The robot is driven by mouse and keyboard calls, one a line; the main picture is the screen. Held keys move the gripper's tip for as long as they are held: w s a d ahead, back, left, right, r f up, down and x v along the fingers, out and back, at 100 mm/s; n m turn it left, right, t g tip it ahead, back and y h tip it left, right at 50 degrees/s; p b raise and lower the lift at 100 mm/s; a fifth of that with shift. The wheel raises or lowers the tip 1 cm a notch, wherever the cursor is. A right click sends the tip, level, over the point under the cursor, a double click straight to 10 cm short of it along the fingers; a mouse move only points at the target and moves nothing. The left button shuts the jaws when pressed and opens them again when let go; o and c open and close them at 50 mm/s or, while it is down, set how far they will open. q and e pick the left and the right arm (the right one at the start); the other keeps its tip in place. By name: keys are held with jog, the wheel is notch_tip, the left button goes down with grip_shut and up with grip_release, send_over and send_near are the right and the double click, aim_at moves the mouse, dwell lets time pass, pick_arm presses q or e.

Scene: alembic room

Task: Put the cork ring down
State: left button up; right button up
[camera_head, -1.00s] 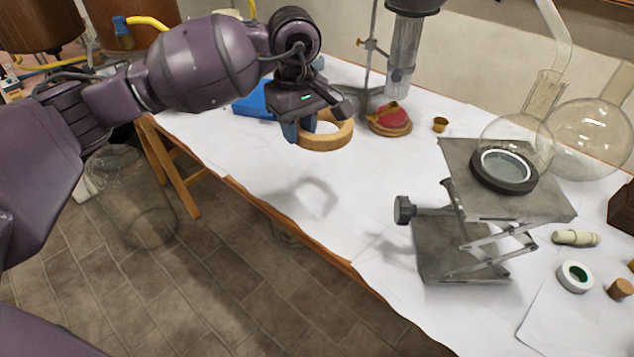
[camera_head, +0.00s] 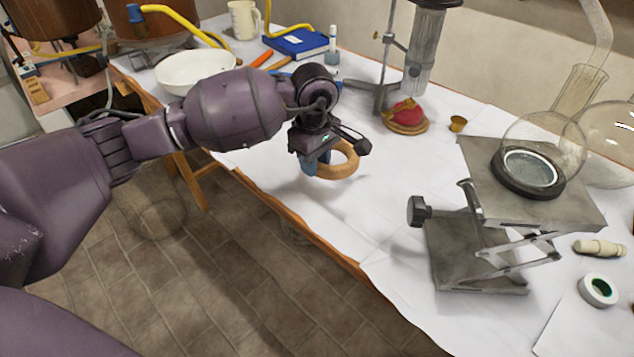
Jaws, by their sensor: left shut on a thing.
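The cork ring (camera_head: 345,170) is a tan, thick ring. My left gripper (camera_head: 319,160) is shut on its left side and holds it low over the white-covered table (camera_head: 285,205), near the front edge. A shadow lies on the cover close below the ring; I cannot tell whether the ring touches the table. The gripper body hides part of the ring's far side. My right gripper is not in view.
A lab jack (camera_head: 480,250) with a black ring and round flask (camera_head: 545,140) stands right. A white bowl (camera_head: 190,72) and blue book (camera_head: 298,43) are behind my arm.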

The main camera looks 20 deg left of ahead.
aim_at(315, 192)
pick_arm(q)
notch_tip(315, 192, down, 6)
jog(key=shift+f+b, duration=0.25)
jog(key=shift+b, duration=0.4)
jog(key=shift+c, duration=0.4)
jog(key=o, duration=0.9)
jog(key=shift+c, duration=0.2)
jog(key=shift+o, duration=0.7)
jog(key=shift+r, duration=0.1)
